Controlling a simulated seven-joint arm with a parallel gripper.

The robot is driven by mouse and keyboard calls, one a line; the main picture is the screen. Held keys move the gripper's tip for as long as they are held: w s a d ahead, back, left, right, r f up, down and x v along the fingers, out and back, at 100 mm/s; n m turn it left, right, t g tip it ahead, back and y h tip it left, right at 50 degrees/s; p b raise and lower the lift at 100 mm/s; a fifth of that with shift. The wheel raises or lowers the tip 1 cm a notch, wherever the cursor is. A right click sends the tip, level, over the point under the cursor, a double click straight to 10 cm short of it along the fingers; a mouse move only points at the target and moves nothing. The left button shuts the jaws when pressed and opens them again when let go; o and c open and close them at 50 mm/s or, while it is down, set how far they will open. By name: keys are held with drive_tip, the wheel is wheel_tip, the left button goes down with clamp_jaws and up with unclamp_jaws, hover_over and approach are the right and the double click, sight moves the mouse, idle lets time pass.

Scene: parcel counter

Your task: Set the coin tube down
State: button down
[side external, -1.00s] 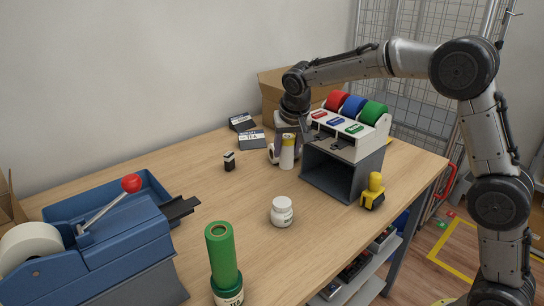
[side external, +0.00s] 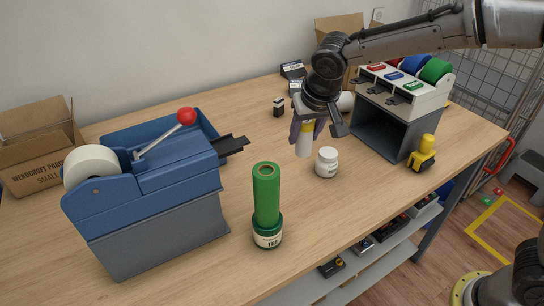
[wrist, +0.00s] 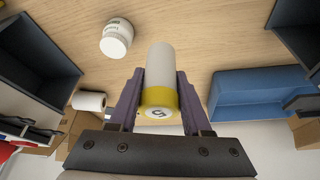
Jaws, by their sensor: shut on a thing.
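The coin tube, a white cylinder with a yellow end, is between the jaws of my gripper (side external: 306,135). In the side view the white part of the coin tube (side external: 304,148) hangs below the fingers, about upright. In the wrist view the tube (wrist: 160,66) sits between the two purplish fingers of my gripper (wrist: 155,92), its yellow end toward the camera. The gripper is shut on it. The tube's lower end is over the wooden table (side external: 190,262); I cannot tell whether it touches the wood.
A white jar (side external: 326,163) stands just right of the tube. A green cylinder in a labelled jar (side external: 267,228) stands at front. Bare wood lies between tube and tape machine.

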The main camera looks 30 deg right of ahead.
drive_tip(key=w+f, duration=0.2)
drive_tip(key=w, duration=0.1)
drive_tip(key=w+a+f, duration=0.1)
drive_tip(key=w+f, duration=0.2)
drive_tip(key=w+a+f, duration=0.1)
drive_tip(key=w+f, duration=0.1)
drive_tip(key=w, duration=0.1)
drive_tip(key=shift+a+f, duration=0.2)
drive_tip(key=shift+a, duration=0.05)
drive_tip(key=shift+w+f, duration=0.15)
drive_tip(key=shift+f, duration=0.1)
drive_tip(key=shift+a+f, duration=0.1)
drive_tip(key=shift+f, duration=1.45)
drive_tip(key=shift+f, duration=0.1)
drive_tip(key=shift+c, duration=1.8)
unclamp_jaws()
drive_tip(key=shift+f, duration=0.1)
